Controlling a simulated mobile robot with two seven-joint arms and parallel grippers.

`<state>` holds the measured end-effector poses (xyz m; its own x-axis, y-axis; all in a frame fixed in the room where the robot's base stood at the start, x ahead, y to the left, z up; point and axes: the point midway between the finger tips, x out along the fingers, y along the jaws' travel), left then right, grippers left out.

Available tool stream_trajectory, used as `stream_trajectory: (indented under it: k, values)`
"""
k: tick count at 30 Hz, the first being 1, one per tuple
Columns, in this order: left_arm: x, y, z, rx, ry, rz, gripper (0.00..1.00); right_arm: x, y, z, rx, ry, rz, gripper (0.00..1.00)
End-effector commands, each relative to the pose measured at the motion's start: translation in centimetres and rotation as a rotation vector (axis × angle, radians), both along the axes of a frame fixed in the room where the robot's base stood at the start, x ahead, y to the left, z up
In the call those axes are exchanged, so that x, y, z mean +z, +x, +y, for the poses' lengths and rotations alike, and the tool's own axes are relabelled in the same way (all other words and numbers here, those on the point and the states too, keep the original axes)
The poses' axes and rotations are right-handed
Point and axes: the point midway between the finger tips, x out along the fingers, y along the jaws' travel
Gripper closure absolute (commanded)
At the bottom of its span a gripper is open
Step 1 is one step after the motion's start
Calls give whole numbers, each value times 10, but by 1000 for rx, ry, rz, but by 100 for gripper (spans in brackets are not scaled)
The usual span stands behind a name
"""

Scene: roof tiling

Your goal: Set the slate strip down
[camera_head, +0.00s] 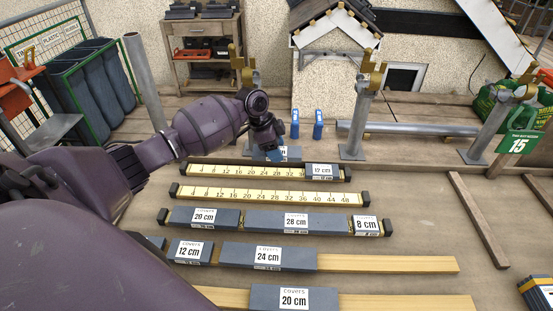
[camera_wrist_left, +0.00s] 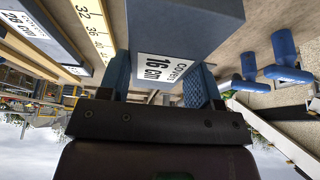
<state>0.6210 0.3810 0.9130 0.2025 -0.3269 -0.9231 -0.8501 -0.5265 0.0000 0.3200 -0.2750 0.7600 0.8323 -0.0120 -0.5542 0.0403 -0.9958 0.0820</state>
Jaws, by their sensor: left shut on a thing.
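My left gripper (camera_head: 270,152) is shut on a grey slate strip with a white "covers 16 cm" label. In the left wrist view the strip (camera_wrist_left: 185,25) sits between the two blue fingers (camera_wrist_left: 162,82). I cannot tell whether the strip touches anything beneath. A 12 cm strip (camera_head: 321,170) lies at that batten's right end. My right gripper is not in view.
A second ruled batten (camera_head: 270,195) is bare. Two blue objects (camera_head: 318,124) and a grey pipe (camera_head: 405,130) stand or lie behind.

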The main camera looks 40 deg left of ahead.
Motion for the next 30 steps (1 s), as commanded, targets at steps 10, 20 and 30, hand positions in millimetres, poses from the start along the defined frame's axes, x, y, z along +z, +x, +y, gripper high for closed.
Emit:
stream_trajectory:
  k: [10, 20, 30]
  values:
    - [-40, 0, -1, -1, 0, 2, 71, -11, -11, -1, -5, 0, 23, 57]
    - [-42, 0, 0, -1, 0, 0, 71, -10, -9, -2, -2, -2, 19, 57]
    - [-50, 0, 0, 0, 0, 1, 71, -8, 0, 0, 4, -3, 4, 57]
